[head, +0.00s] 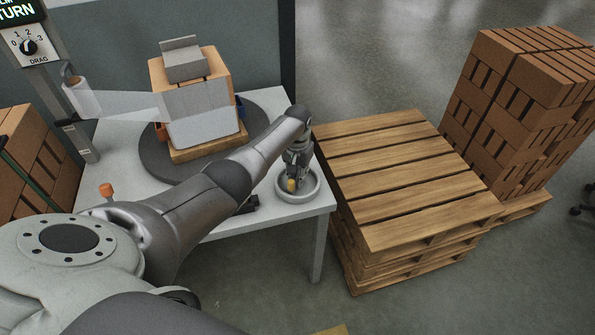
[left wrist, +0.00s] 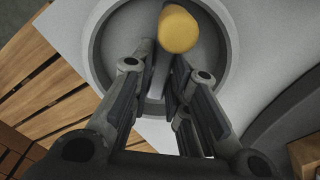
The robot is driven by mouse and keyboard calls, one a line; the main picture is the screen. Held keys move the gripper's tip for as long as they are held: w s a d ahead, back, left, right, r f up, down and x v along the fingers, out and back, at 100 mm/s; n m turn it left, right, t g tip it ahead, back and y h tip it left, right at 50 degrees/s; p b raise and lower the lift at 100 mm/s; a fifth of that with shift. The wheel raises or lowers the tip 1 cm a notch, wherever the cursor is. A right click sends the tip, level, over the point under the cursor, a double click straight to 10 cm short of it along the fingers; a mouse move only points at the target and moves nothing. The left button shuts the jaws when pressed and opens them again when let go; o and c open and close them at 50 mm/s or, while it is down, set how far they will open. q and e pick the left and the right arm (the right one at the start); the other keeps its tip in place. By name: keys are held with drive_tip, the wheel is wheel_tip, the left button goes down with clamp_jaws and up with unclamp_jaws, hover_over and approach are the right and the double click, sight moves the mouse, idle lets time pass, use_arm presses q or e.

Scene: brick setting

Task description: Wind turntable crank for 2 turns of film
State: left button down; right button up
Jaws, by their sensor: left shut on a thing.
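The crank is a round pale grey wheel (head: 312,190) with a yellow knob (head: 291,185), at the table's right corner. In the left wrist view the knob (left wrist: 178,28) shows at the fingertips, inside the wheel's rim (left wrist: 232,45). The dark turntable (head: 150,168) carries a brick stack (head: 222,60) on a small wooden base. Pale film (head: 130,104) runs from the film roll (head: 82,98) to the stack and covers its front. My right gripper is not in view.
The white table (head: 265,228) holds all this; an orange knob (head: 106,190) stands at its left. A drag dial panel (head: 30,46) is on the post. Stacked wooden pallets (head: 405,185) stand close to the table's right side, with piled bricks (head: 515,105) beyond.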

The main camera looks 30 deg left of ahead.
use_arm(q)
drive_tip(key=n+p, duration=0.1)
drive_tip(key=n, duration=0.2)
drive_tip(key=shift+r, duration=0.15)
drive_tip(key=n+p, duration=0.1)
drive_tip(key=n, duration=0.2)
drive_tip(key=shift+n, duration=0.3)
drive_tip(key=n, duration=0.6)
drive_tip(key=shift+p, duration=0.4)
drive_tip(key=n, duration=0.6)
drive_tip(key=shift+n, duration=0.3)
drive_tip(key=n, duration=0.6)
drive_tip(key=shift+n, duration=0.3)
drive_tip(key=c, duration=1.4)
unclamp_jaws()
